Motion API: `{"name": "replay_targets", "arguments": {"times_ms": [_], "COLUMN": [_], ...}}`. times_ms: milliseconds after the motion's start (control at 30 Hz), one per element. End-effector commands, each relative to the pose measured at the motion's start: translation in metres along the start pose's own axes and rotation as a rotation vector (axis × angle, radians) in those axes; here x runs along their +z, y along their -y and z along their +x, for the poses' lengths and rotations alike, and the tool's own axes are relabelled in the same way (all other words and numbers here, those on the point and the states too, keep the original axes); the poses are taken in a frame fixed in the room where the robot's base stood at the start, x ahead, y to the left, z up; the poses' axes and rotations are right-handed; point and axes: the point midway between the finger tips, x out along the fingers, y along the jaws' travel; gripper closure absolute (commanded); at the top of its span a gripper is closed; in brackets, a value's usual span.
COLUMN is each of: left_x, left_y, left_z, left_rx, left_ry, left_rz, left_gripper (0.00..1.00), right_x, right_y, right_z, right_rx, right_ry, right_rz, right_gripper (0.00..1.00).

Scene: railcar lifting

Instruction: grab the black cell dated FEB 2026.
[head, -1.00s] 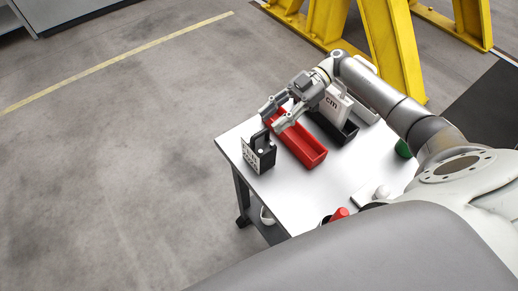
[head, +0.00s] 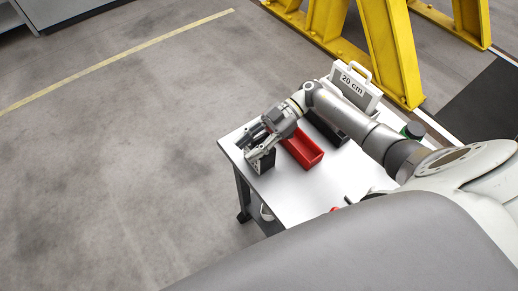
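A black block-like cell (head: 264,164) with a white marked face stands at the left corner of the white table. Its date is too small to read, and my gripper covers its top. My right gripper (head: 249,146) is over the cell from the upper right, with its fingers down around or beside the top part. I cannot tell whether the fingers touch or hold it. My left gripper is not in view.
A red open bin (head: 305,152) lies right of the cell, with a black bin (head: 325,130) beside it, partly under my arm. The white table (head: 290,196) has clear surface in front.

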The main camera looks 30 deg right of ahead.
Motion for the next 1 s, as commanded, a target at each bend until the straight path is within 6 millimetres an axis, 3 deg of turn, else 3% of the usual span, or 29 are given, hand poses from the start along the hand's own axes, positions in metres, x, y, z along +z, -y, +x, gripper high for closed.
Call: {"name": "replay_targets", "arguments": {"times_ms": [67,333,1000], "left_x": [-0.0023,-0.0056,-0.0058], "left_y": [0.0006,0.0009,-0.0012], "left_z": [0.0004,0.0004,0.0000], "left_rx": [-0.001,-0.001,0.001], "left_ry": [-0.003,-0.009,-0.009], "left_rz": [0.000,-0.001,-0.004], "left_gripper": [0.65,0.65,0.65], "right_x": [0.0004,0.0002,-0.0033], "right_y": [0.0001,0.0001,-0.0015], "right_z": [-0.0002,-0.0004,-0.0015], "right_rx": [0.000,0.000,0.002], "right_ry": [0.000,0.000,-0.005], "right_rz": [0.001,0.001,-0.005], "right_gripper": [0.65,1.00,1.00]}}
